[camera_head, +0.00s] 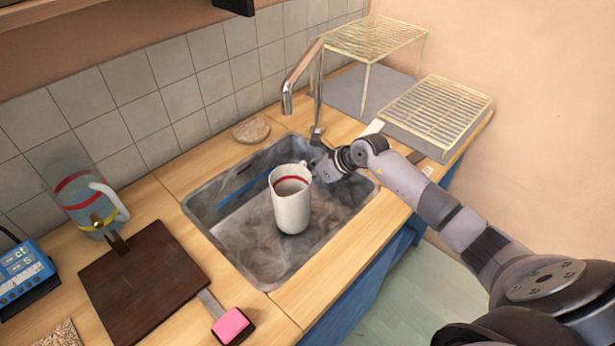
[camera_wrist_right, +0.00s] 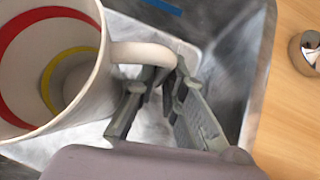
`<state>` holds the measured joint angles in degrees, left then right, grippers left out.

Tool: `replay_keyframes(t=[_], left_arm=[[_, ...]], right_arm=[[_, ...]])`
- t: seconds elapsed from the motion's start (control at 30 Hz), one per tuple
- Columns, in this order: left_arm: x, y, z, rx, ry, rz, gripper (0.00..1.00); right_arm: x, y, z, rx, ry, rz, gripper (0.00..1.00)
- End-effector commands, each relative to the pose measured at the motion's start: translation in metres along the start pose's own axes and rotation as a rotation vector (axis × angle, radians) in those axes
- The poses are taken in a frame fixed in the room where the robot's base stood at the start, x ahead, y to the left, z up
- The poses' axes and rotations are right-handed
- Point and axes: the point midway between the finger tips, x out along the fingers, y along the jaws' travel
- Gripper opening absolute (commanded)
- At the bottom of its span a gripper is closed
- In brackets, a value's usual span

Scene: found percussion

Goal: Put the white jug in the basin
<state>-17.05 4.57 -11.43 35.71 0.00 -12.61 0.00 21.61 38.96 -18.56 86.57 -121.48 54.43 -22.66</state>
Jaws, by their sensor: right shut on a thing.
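The white jug (camera_head: 291,205) is upright over the grey basin (camera_head: 262,266) in the head view. Red and yellow bands show inside it in the right wrist view (camera_wrist_right: 52,62). My right gripper (camera_head: 318,171) is at the jug's handle on its right side. In the right wrist view the gripper (camera_wrist_right: 165,92) has its fingers on either side of the handle (camera_wrist_right: 143,54), shut on it. I cannot tell whether the jug's base touches the basin floor. My left gripper is not in view.
A tap (camera_head: 301,76) rises behind the basin. A blue stick (camera_head: 243,188) lies in the basin. Wire racks (camera_head: 437,107) stand at the right.

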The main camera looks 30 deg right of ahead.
Motion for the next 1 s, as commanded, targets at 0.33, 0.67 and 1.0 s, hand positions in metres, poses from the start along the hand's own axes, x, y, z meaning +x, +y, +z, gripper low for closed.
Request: replay_keyframes(t=[0.33, 0.67, 1.0], left_arm=[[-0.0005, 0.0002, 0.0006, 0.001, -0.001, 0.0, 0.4], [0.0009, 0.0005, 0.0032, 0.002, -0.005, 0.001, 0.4], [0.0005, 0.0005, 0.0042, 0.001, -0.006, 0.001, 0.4]], right_arm=[[0.0102, 0.0, -0.0102, 0.0, -0.001, -0.001, 0.0], [0.0115, 0.0002, -0.0118, 0.0, 0.0, 0.0, 0.26], [0.0111, 0.0002, -0.0112, 0.0, 0.0, 0.0, 0.31]])
